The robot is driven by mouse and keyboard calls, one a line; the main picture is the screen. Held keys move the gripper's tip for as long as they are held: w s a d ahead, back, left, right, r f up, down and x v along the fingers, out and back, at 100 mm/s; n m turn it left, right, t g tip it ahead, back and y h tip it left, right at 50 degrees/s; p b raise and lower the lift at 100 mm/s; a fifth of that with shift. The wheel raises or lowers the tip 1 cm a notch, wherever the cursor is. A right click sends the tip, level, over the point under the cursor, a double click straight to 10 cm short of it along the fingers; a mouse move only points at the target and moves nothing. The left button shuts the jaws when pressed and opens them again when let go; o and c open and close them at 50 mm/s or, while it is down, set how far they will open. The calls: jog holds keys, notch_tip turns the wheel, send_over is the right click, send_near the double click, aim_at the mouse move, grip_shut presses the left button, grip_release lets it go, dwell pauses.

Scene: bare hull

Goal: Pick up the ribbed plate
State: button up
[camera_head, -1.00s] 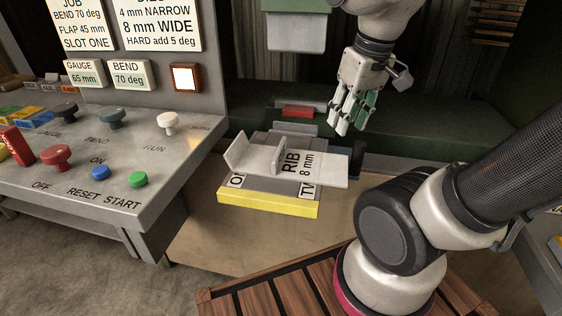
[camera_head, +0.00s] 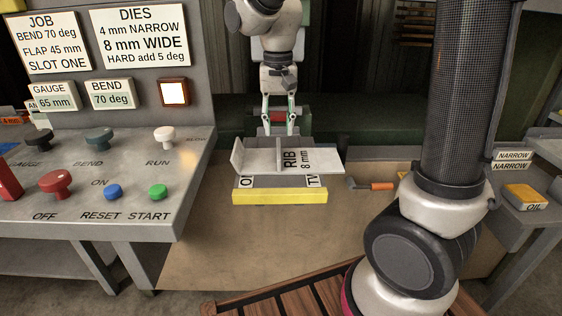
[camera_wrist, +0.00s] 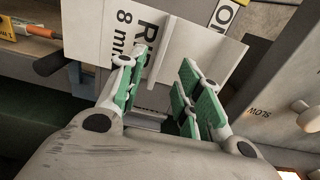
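The ribbed plate (camera_head: 322,160) is pale grey, marked "RIB 8 mm", with an upright rib and an upturned flap at its left end. It lies on a grey support with a yellow front edge (camera_head: 280,197). My gripper (camera_head: 278,130) is open and empty, pointing down at the plate's far side. In the wrist view my gripper (camera_wrist: 160,92) shows green-padded fingers spread apart, with the plate (camera_wrist: 195,38) beyond them. The rib (camera_wrist: 163,50) lines up with the gap between the fingers. I cannot tell whether the fingertips are level with the rib.
A control console (camera_head: 110,190) with knobs and buttons stands at the left. An orange-handled tool (camera_head: 372,185) lies right of the plate. A side table with a yellow oil block (camera_head: 526,197) is at the far right. The bench front (camera_head: 250,250) is bare.

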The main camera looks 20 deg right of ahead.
aim_at(279, 148)
notch_tip(279, 148, down, 8)
jog(key=shift+r, duration=0.1)
grip_shut()
dwell(0.4)
jog(key=shift+w, duration=0.1)
